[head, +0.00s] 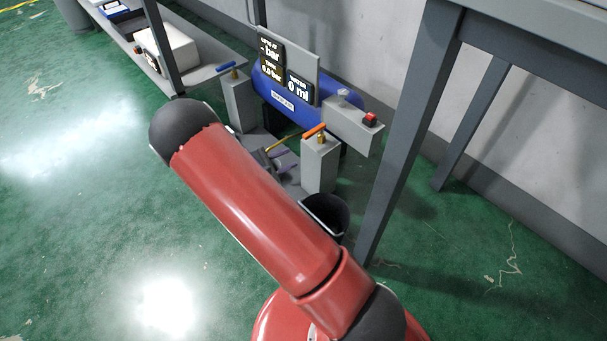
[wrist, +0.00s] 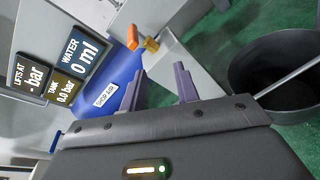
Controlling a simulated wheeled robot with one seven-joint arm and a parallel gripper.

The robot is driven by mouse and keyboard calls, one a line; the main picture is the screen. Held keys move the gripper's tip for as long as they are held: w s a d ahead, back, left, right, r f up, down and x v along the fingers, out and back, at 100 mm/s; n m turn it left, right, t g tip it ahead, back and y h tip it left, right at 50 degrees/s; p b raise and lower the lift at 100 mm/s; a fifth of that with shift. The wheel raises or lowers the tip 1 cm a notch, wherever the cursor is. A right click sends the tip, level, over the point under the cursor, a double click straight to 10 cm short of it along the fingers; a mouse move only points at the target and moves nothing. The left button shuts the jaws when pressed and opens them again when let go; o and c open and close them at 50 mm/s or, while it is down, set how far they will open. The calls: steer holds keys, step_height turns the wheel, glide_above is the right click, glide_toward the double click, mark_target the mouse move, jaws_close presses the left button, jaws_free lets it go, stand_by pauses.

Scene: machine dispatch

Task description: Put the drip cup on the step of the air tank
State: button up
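The blue air tank (head: 268,91) stands on the floor by the wall, with display panels; it also shows in the wrist view (wrist: 122,92). A grey step-like surface (head: 255,140) lies low in front of it, partly hidden by my arm. A dark open-topped container (head: 328,212) stands at the near right, partly behind my arm; the wrist view shows its mouth (wrist: 285,75) at the right. I cannot tell whether it is the drip cup; no other cup is clear. My gripper (wrist: 162,80) is open, its purple fingers apart with nothing visible between them, left of the container.
Two grey posts stand before the tank, one with an orange-handled valve (head: 315,131), one with a blue-handled valve (head: 233,69). A grey box with a red switch (head: 370,119) juts out right. A table leg (head: 400,140) stands right of the container. Green floor at left is clear.

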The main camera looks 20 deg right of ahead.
steer(key=s+r+m+g+y, duration=0.3)
steer(key=s+r+m+y, duration=0.8)
steer(key=s+r, duration=0.85)
steer(key=s+a+r+m+t+y, duration=0.3)
steer(key=s+a+r+t+y, duration=0.1)
steer(key=s+a+r, duration=0.2)
steer(key=shift+s+r+m, duration=0.3)
steer(key=shift+s+r, duration=0.6)
steer(key=shift+s, duration=0.15)
steer(key=shift+a, duration=0.1)
steer(key=shift+r+p, duration=2.95)
steer(key=shift+r, duration=0.05)
